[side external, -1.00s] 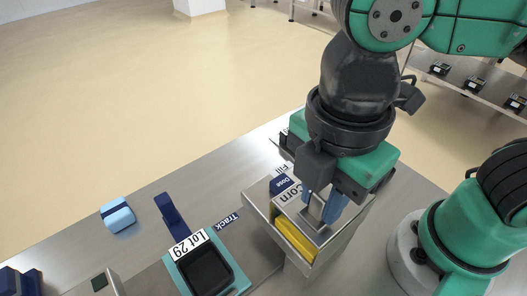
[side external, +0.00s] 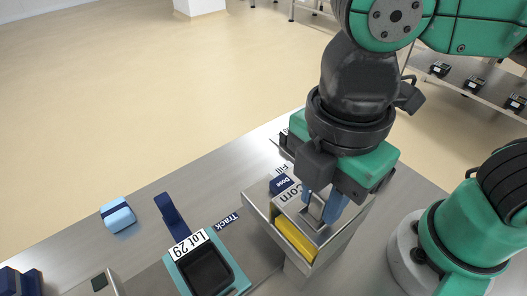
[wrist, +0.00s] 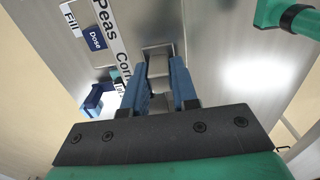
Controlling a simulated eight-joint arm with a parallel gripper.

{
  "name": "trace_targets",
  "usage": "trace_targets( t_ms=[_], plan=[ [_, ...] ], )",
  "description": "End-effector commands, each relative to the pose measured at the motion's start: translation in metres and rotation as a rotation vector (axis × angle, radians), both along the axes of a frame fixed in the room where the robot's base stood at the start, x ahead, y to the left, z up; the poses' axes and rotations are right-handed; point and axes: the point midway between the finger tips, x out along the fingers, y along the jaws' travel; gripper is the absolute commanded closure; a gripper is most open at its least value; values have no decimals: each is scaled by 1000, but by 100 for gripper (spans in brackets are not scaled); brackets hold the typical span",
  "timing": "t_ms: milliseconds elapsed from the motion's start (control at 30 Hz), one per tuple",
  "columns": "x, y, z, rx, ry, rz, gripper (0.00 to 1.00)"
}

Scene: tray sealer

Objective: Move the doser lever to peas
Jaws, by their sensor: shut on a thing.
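The doser (side external: 336,247) is a steel box with an open front showing yellow inside. Its top carries a white strip with the word Corn (side external: 295,195), and the wrist view also shows Peas (wrist: 105,18) further along that strip. The doser lever (wrist: 160,71) is a grey metal piece standing at a slot in the top, beside the Corn label in the wrist view. My gripper (side external: 321,212) points down over the doser, its blue fingers shut on the lever; they also show in the wrist view (wrist: 164,84). The fingers partly hide the lever.
A blue Dose button (side external: 281,184) sits on the doser by the label strip.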

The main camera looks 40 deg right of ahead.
Motion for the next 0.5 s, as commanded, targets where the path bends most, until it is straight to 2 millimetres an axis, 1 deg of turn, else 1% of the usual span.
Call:
trace_targets(
  t_ms=[400, 500],
  plan=[
    [0, 0, 1, 0, 0, 0, 100],
    [1, -5, 1, 0, 0, -3, 100]
  ],
)
